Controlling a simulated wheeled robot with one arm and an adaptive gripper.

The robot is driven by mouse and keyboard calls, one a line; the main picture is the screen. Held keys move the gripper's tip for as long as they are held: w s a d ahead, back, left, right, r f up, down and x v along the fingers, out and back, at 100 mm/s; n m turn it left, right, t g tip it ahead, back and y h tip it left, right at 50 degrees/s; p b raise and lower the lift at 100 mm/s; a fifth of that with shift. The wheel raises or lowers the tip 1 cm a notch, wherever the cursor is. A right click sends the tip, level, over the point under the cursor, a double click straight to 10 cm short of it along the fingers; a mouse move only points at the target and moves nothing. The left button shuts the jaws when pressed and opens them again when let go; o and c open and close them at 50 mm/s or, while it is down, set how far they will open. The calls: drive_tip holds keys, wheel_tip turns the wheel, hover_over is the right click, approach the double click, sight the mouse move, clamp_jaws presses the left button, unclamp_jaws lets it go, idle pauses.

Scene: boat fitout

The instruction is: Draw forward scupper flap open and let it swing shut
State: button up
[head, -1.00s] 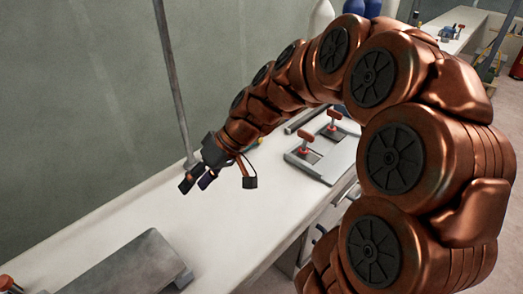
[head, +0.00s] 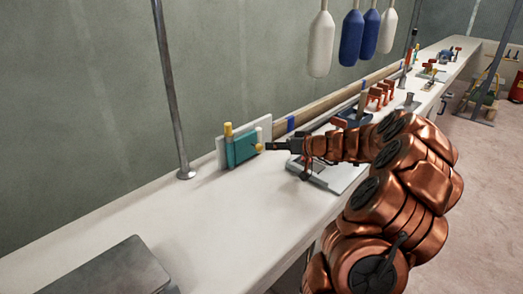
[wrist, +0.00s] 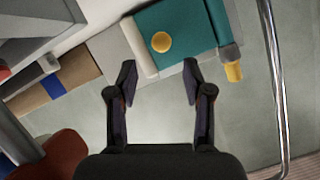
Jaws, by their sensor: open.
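A teal scupper flap (head: 241,149) stands upright on a pale backing plate (head: 222,154) at the back of the bench. A yellow knob (head: 259,147) sits on its face near the right side, and a yellow-topped post (head: 228,129) stands at its left. My gripper (head: 270,147) points left at the knob from close by. In the wrist view, the open fingers (wrist: 160,71) straddle the line to the yellow knob (wrist: 161,42), which lies beyond the tips on the teal flap (wrist: 185,24). Nothing is between the fingers. The flap appears closed against its plate.
A metal pole (head: 171,95) rises from the bench left of the flap. A wooden rail (head: 320,102) runs along the wall. A grey box (head: 110,272) is at front left; the bench (head: 215,215) between is clear.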

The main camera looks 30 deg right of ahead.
sight(252, 148)
drive_tip(key=x, duration=0.7)
drive_tip(key=shift+s+a+r, duration=0.1)
clamp_jaws()
idle(0.3)
